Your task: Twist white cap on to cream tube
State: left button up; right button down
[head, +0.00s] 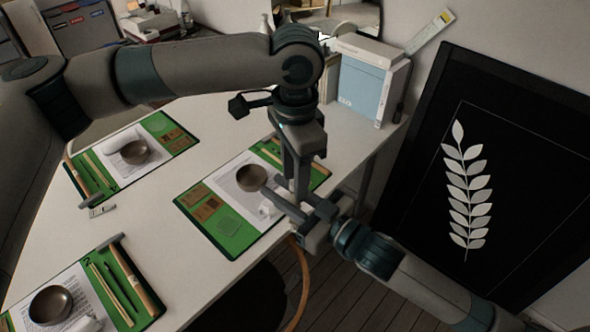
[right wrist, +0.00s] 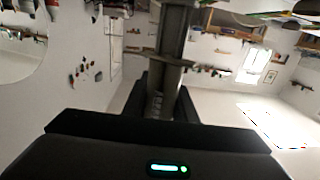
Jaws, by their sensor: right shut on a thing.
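My left gripper (head: 296,182) points down from above at the front edge of the table's middle mat. My right gripper (head: 306,214) comes in from the lower right, and the two meet there. In the right wrist view my right gripper (right wrist: 160,112) is shut on a narrow, shaded body with print on it, which looks like the cream tube (right wrist: 158,102). A grey upright part, likely of my left gripper, stands directly above it. I cannot make out the white cap; it may be hidden between the grippers. Whether the left fingers are open is hidden.
Green mats with papers, tools and dark bowls (head: 135,152) lie on the white table (head: 130,230). The middle mat's bowl (head: 251,178) and a white crumpled item (head: 267,205) are close to my grippers. A white-blue box (head: 365,85) stands behind; a black leaf panel (head: 480,170) leans right.

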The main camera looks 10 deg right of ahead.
pick_arm(q)
grip_shut()
jog(key=shift+o, duration=0.5)
grip_release()
jog(key=shift+r, duration=0.1)
notch_tip(320, 180, up, 12)
dwell(1.0)
